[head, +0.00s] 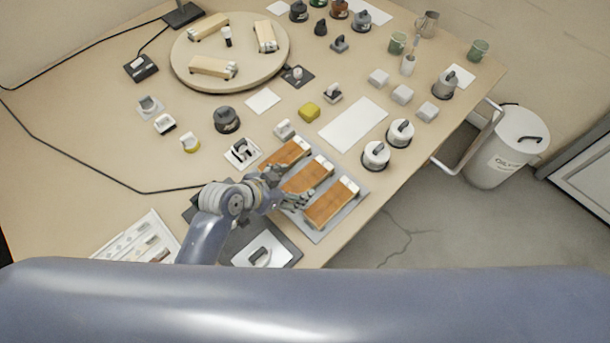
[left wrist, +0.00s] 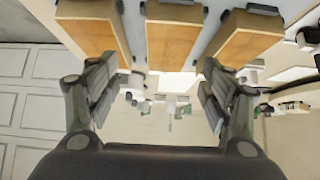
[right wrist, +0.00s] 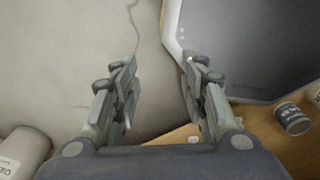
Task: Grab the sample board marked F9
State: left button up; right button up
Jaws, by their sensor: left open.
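Three wooden sample boards with white end blocks lie side by side on a grey tray (head: 318,236): a far board (head: 287,153), a middle board (head: 307,176) and a near board (head: 331,204). No F9 mark is legible, so I cannot tell which board it is. My left gripper (head: 289,187) is open over the tray, at the left end of the middle board. In the left wrist view my left gripper (left wrist: 159,72) has the middle board (left wrist: 172,45) in line between its spread fingers, not visibly gripped. My right gripper (right wrist: 160,78) is open and empty, away from the boards.
A round turntable (head: 185,72) with more wooden pieces stands at the back left. White lidded pots (head: 376,156) and a white sheet (head: 353,124) lie beyond the tray. A white bin (head: 508,150) stands on the floor at right. Small handled blocks crowd the table's middle.

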aim_at(306, 178)
pick_arm(q)
jog(key=shift+w+d+f, duration=0.25)
jog(key=shift+w+f, duration=0.15)
jog(key=shift+w+d+f, duration=0.1)
jog(key=shift+w+f, duration=0.1)
jog(key=shift+f, duration=0.1)
jog(key=shift+w+d+f, duration=0.1)
jog(key=shift+w+f, duration=0.05)
jog(key=shift+f, duration=0.05)
jog(key=shift+w+d+f, duration=0.3)
jog(key=shift+w+f, duration=0.05)
jog(key=shift+w, duration=0.15)
jog(key=x, duration=0.3)
jog(key=shift+w+a+r+p, duration=0.1)
jog(key=shift+w+a+p, duration=0.15)
jog(key=shift+p, duration=0.15)
jog(key=shift+w+d+f, duration=0.2)
jog(key=shift+d+f, duration=0.1)
jog(key=shift+f, duration=0.05)
jog(key=c, duration=1.2)
jog(key=shift+c, duration=0.2)
pick_arm(e)
jog(key=shift+w+a+r, duration=0.25)
jog(key=shift+w+r, duration=0.1)
jog(key=shift+r, duration=0.1)
